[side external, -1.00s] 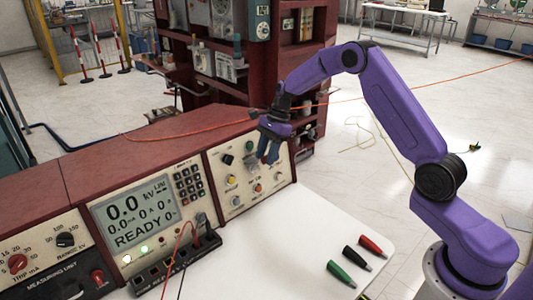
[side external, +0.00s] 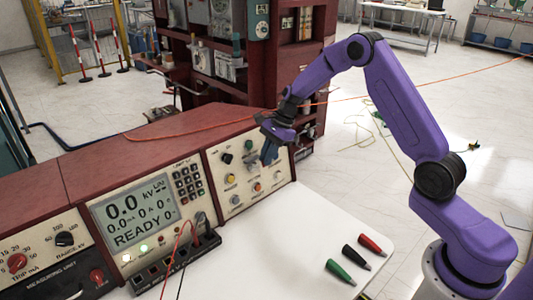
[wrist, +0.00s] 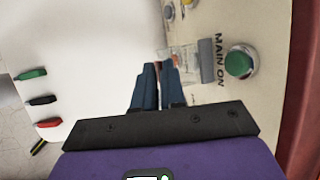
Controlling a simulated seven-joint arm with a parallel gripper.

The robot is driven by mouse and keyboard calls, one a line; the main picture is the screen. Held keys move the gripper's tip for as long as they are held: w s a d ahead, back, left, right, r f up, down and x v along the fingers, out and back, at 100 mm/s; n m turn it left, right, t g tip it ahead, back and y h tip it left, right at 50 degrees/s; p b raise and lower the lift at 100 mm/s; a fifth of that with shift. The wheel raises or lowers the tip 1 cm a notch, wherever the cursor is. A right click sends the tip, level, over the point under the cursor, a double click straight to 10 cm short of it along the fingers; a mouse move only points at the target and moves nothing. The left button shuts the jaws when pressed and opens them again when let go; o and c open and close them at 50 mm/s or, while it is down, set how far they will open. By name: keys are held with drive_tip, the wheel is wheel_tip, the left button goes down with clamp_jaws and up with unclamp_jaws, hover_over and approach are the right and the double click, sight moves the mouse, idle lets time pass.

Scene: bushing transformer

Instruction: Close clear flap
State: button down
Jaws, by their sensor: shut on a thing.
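The clear flap (wrist: 182,54) stands out from the cream panel in the wrist view, joined to a grey hinge strip (wrist: 206,60) beside the "MAIN ON" label. In the side view the flap is small and hard to make out. My gripper (wrist: 158,66) has its two blue fingers close together at the flap's outer edge, shut on it, with a thin gap between them. The exact contact is partly hidden by the fingers. In the side view my gripper (side external: 270,156) is in front of the right-hand panel.
A green button (wrist: 238,63) sits beyond the hinge. The console display (side external: 132,212) and a black socket strip (side external: 178,262) are to the left. Green, black and red plugs (side external: 354,258) lie on the white tabletop (side external: 290,225), which is otherwise mostly clear.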

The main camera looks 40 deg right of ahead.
wheel_tip(320, 180, down, 11)
drive_tip(key=t, duration=0.1)
drive_tip(key=shift+w+r+t, duration=0.2)
drive_tip(key=shift+w+t, duration=0.1)
idle(1.1)
drive_tip(key=shift+w+a+f, duration=0.1)
drive_tip(key=shift+a, duration=0.15)
idle(0.3)
drive_tip(key=c, duration=1.2)
unclamp_jaws()
drive_tip(key=shift+o, duration=0.2)
drive_tip(key=w+v, duration=0.1)
drive_tip(key=v, duration=1.9)
drive_tip(key=shift+w+r+t, duration=0.2)
drive_tip(key=shift+r+t, duration=0.1)
drive_tip(key=shift+r, duration=0.15)
